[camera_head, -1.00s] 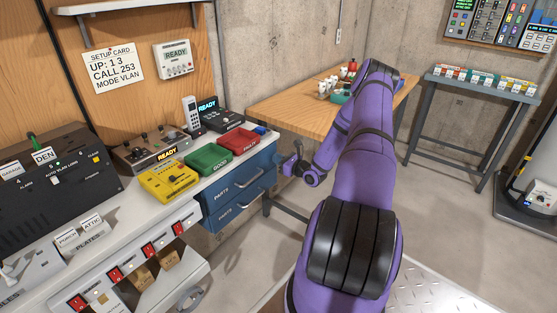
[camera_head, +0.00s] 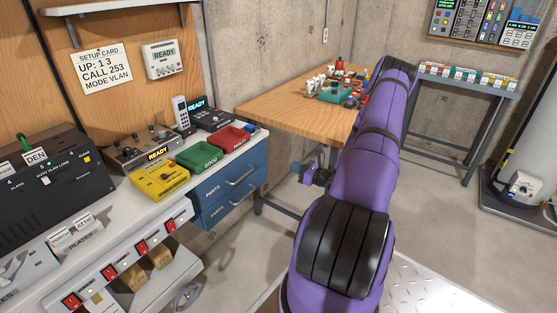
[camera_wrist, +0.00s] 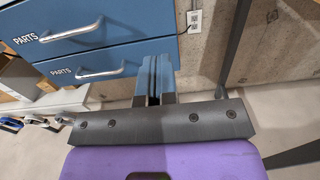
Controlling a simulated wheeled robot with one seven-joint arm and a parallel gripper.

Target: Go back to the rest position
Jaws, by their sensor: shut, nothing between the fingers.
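My purple arm reaches forward over the floor in the head view. My gripper (camera_head: 298,167) shows small beside the arm, to the right of the blue drawers and in front of the wooden table, clear of both. In the wrist view its two blue-grey fingers (camera_wrist: 154,78) are together with nothing between them. The blue drawer unit (camera_wrist: 105,32), with two handles and PARTS labels, lies beyond the fingers in that view. Most of my wrist is hidden behind the arm in the head view.
The white workbench at left carries a yellow box (camera_head: 159,181), a green tray (camera_head: 203,155) and a red tray (camera_head: 235,137). A wooden table (camera_head: 283,101) with small items stands behind my arm. A grey stand (camera_head: 468,84) is at back right.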

